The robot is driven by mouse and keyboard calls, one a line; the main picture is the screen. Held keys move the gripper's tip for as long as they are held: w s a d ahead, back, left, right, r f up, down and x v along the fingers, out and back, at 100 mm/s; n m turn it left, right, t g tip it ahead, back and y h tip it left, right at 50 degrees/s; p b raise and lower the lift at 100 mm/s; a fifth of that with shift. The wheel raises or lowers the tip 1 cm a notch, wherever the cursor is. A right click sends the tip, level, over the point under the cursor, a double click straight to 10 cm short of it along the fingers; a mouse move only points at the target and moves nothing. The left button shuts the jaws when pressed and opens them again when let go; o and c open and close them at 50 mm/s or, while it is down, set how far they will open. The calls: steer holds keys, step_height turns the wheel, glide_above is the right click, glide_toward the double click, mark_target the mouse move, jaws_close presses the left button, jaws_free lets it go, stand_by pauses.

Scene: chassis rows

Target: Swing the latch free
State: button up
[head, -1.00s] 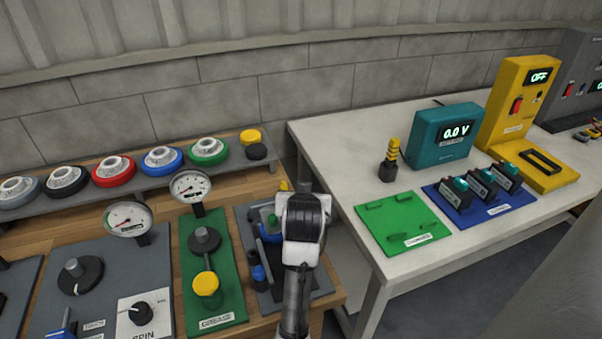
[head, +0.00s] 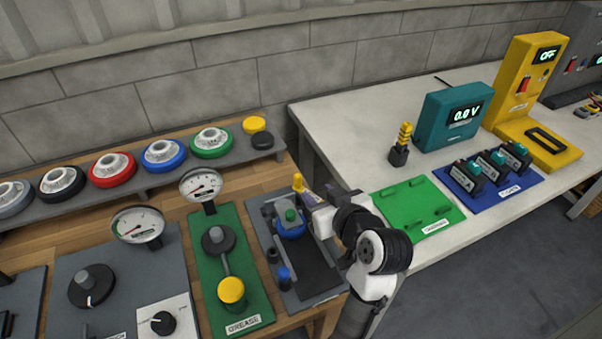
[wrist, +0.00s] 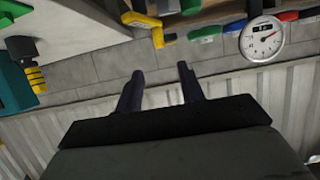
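A small yellow upright piece (head: 298,182), which looks like the latch handle, stands at the back right of the grey board (head: 263,235) in the head view. A yellow lever shape (wrist: 140,20) at the top of the wrist view appears to be the same piece. A blue round part (head: 290,226) with a green top sits on that board. My gripper (head: 310,198) is just in front of and right of the yellow piece, its fingers small and partly hidden by my wrist. In the wrist view my gripper (wrist: 158,82) is open, with nothing between its fingers.
A green board (head: 230,265) with a gauge (head: 201,186) lies left of the grey board. A shelf of coloured wheels (head: 145,185) runs behind. A white table (head: 350,125) on the right holds a teal meter (head: 450,121) and a green plate (head: 417,207).

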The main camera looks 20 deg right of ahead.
mark_target(299, 178)
steer(key=p+x, duration=0.3)
steer(key=x, duration=0.9)
steer(key=shift+w+f, duration=0.2)
steer(key=shift+w, duration=0.05)
steer(key=shift+c, duration=0.5)
jaws_close()
